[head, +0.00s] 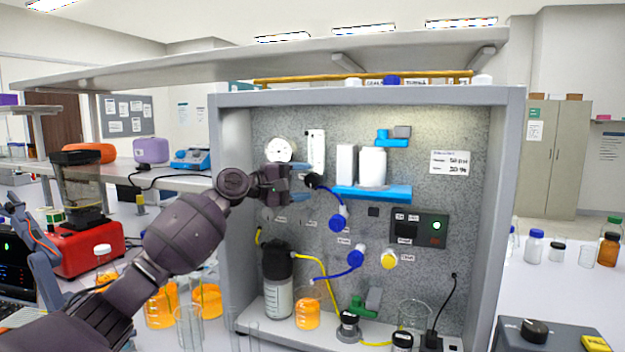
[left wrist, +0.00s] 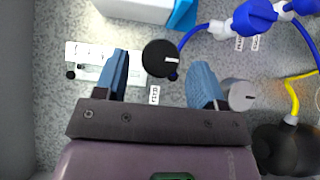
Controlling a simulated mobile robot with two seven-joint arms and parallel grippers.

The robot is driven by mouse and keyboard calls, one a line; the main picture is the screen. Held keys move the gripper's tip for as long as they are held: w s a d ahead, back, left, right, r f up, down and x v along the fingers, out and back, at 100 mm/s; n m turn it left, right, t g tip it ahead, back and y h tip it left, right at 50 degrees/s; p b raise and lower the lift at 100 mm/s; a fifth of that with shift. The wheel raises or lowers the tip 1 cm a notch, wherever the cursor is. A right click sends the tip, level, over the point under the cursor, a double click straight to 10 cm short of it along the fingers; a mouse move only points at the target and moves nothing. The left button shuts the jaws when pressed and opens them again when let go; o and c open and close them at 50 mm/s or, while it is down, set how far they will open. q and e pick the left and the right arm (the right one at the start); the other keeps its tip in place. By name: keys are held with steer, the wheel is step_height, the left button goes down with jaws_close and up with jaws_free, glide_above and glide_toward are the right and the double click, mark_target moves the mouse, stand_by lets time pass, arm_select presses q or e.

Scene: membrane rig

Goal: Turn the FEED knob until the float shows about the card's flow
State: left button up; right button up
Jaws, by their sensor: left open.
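The black FEED knob (head: 313,181) sits on the speckled panel below the white flow meter (head: 316,150). In the left wrist view the knob (left wrist: 160,58) has a white pointer mark and lies between my fingertips. My left gripper (head: 291,184) is open in front of the panel, its fingers (left wrist: 161,66) on either side of the knob with gaps. I cannot tell how deep they reach. The flow meter plate (left wrist: 90,52) is partly covered by one finger, and the float's reading is too small to tell. The card (head: 451,162) is on the panel's right; its figures are blurred. My right gripper is not in view.
Blue tubing (head: 328,196) leaves beside the knob. A blue shelf (head: 372,192) with white cartridges juts out to its right. A round gauge (head: 279,149) is at upper left. Below stand a black-capped bottle (head: 278,295) and an orange beaker (head: 308,312). The cabinet frame encloses the panel.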

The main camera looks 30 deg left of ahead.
arm_select(q)
steer(key=shift+x, duration=1.45)
steer(key=c, duration=0.9)
